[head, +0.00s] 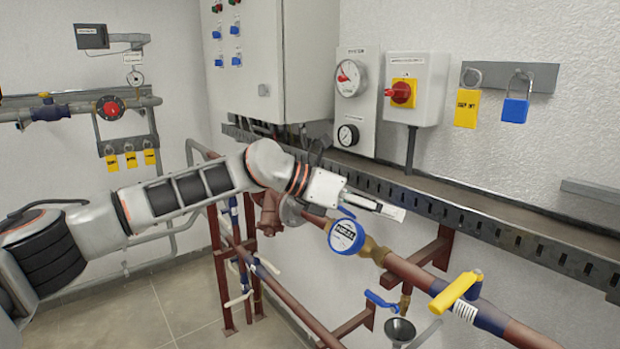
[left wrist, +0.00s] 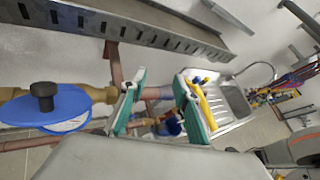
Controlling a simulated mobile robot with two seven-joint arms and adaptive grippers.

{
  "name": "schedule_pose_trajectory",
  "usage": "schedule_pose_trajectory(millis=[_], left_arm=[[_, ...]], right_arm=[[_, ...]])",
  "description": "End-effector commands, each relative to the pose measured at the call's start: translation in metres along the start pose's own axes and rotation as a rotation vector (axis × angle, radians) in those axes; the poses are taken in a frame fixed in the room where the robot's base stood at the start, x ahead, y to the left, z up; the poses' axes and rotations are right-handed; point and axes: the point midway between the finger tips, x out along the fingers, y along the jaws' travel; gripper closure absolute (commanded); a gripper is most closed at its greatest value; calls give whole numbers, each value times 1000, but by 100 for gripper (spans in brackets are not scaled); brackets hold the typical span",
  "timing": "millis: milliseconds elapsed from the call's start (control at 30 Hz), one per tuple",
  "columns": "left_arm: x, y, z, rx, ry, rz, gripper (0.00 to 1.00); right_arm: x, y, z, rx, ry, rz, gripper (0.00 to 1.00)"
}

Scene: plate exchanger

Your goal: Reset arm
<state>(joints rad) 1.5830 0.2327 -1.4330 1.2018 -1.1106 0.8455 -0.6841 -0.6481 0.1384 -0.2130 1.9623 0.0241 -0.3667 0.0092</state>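My left arm reaches in from the left in the head view. Its gripper (head: 376,205) is above the brown pipe (head: 410,270), close to the round blue meter (head: 346,236). In the left wrist view the two green-padded fingers of the left gripper (left wrist: 163,106) stand apart with nothing held between them. The pipe shows behind the gap, and I cannot tell how far off it is. A blue round part with a black knob (left wrist: 45,96) is left of the fingers. My right gripper is in neither view.
A slotted metal tray (head: 480,215) runs along the wall above the pipe. The pipe carries a yellow-handled valve (head: 457,291) and a blue-handled valve (head: 382,299) above a funnel (head: 399,329). A switch box (head: 416,90) and gauges hang above. A sink (left wrist: 235,98) shows in the wrist view.

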Motion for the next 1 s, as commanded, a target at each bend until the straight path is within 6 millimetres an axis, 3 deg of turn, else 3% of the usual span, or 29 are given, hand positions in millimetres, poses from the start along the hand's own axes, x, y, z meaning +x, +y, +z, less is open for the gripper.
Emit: schedule_pose_trajectory(millis=[100, 200, 333, 433, 567, 767, 867, 1000], left_arm=[[30, -31, -8, -119, -160, -104, 69], [41, -50, -6, -231, -303, -165, 69], [39, -62, -2, -402, -489, -220, 69], [28, -60, -2, -546, -633, -240, 69], [3, -44, -10, -748, -815, -237, 69], [-47, 0, -52, -1074, -1078, -171, 69], [-75, 26, -89, -1240, -1200, -109, 69], [-116, 57, -158, -1466, -1358, 12, 69]], right_arm=[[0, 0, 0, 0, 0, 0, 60], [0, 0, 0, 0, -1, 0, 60], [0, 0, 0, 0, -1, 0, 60], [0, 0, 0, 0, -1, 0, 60], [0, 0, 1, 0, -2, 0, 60], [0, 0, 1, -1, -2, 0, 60], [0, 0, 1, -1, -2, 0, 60], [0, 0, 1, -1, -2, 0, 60]])
